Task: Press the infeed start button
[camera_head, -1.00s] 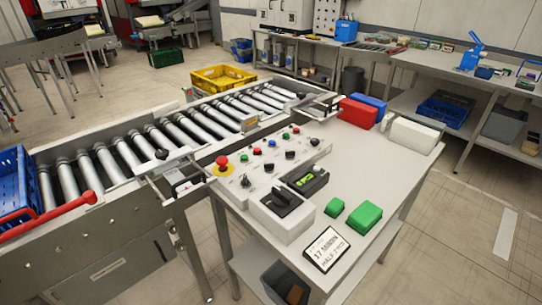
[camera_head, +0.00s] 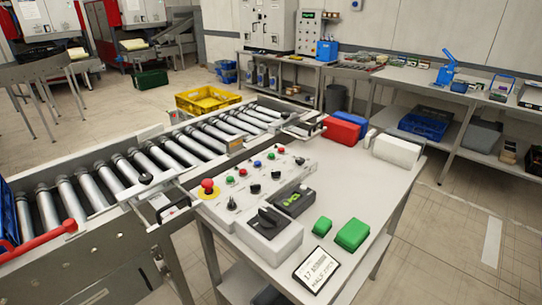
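A light grey control panel (camera_head: 262,208) lies on the near-left part of the white table, beside the roller conveyor. It carries a red mushroom button (camera_head: 207,186) on a yellow base. A row of small buttons runs away from it: a green button (camera_head: 230,180), a red button (camera_head: 242,172), a blue button (camera_head: 257,164), a farther green button (camera_head: 270,156) and a farther red button (camera_head: 281,149). Several black knobs sit in front of this row. The labels are too small to read, so I cannot tell which button is infeed start. My gripper is not in view.
The roller conveyor (camera_head: 150,163) runs along the table's left side, with a red bar (camera_head: 40,238) near. Floor on the right is clear.

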